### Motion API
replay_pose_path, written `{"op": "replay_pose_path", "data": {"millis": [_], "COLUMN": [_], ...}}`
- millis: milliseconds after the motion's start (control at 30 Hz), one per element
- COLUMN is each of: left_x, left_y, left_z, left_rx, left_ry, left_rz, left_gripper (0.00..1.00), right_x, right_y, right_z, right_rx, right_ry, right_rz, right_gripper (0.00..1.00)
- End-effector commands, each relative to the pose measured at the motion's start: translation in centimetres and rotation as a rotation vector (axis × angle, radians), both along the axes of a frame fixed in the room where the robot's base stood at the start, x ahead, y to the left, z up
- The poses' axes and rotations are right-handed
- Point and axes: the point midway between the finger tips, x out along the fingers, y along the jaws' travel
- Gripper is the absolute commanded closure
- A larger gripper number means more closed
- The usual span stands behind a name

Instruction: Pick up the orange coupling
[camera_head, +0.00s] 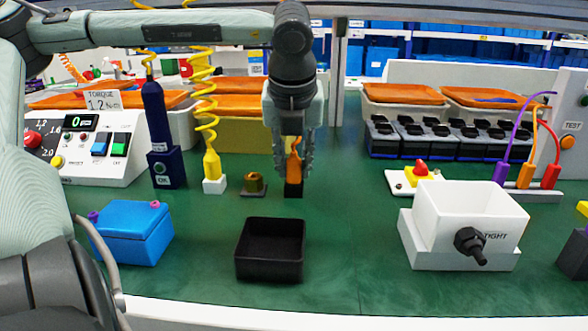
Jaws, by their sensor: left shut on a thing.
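My left gripper (293,172) points straight down at the middle of the bench and is shut on the orange coupling (295,146). A small black block (293,189) is directly below the coupling at the fingertips. I cannot tell whether the coupling still touches this block. My right gripper is not in view.
An open black bin (270,250) stands in front of the gripper. A brass-coloured part on a small base (254,184) and a yellow coiled-cable tool (212,165) stand close left. A white box marked TIGHT (465,215) is at right. The green bench (350,270) is clear between.

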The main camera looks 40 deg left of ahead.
Motion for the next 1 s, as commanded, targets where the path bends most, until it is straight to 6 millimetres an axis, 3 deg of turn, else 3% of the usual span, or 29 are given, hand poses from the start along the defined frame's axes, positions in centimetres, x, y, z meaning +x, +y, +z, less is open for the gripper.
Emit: {"op": "replay_pose_path", "data": {"millis": [333, 533, 667, 1000], "left_x": [0.0, 0.1, 0.1, 0.1], "left_y": [0.0, 0.1, 0.1, 0.0], "left_z": [0.2, 1.8, 4.3, 13.5], "left_rx": [0.001, 0.002, 0.003, 0.002], "left_ry": [-0.001, -0.003, -0.006, -0.005], "left_rz": [0.0, 0.001, 0.001, 0.002], "left_gripper": [1.0, 1.0, 1.0, 1.0], "right_x": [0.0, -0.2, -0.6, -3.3], "right_y": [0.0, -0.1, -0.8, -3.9], "right_z": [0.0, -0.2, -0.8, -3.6], "right_rx": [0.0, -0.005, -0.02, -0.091], "right_ry": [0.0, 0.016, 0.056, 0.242], "right_rz": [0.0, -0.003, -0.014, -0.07], "right_gripper": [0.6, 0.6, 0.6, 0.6]}}
